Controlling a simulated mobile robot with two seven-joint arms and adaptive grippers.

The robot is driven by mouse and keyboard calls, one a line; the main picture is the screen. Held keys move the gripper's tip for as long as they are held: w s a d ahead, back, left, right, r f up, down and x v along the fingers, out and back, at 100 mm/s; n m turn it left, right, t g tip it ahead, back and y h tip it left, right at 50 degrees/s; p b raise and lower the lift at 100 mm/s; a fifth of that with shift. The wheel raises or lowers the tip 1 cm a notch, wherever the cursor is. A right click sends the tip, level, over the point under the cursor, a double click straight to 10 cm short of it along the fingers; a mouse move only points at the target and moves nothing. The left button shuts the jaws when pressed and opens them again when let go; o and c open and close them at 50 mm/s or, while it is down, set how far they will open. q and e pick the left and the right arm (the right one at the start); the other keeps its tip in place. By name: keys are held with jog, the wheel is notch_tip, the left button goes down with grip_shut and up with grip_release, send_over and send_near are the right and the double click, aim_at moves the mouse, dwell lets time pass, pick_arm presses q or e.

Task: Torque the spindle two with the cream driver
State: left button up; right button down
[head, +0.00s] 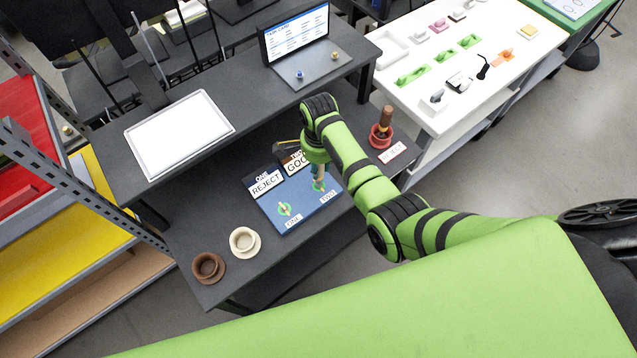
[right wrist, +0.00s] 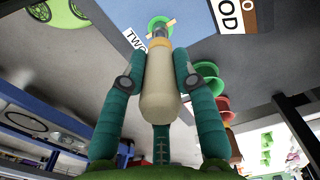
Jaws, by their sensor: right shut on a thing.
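The cream driver (right wrist: 160,95) stands between the fingers of my right gripper (right wrist: 157,85), which is shut on its handle. Its yellow collar and metal shaft point at a green round spindle, spindle two (right wrist: 157,23), beside a label reading TWO. In the head view my right gripper (head: 317,160) is over the blue board (head: 300,215), with the driver pointing down at spindle two (head: 320,186). The tip seems to be at the spindle; I cannot tell whether it is seated. Spindle one (head: 284,209) is to the left on the same board. My left gripper is not in view.
REJECT and GOOD cards lie along the board's back edge. A red holder (head: 381,137) with a brown-handled driver (head: 386,118) stands right. Cream (head: 243,242) and brown (head: 208,268) cups stand front left.

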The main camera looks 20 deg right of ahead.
jog(key=shift+r, duration=0.2)
jog(key=shift+r, duration=0.45)
jog(key=n, duration=0.7)
jog(key=shift+n, duration=0.3)
jog(key=n, duration=0.3)
jog(key=shift+w+d+n, duration=0.1)
jog(key=shift+n, duration=0.2)
jog(key=n, duration=0.3)
jog(key=shift+n, duration=0.4)
jog(key=shift+f, duration=0.1)
jog(key=shift+f, duration=0.6)
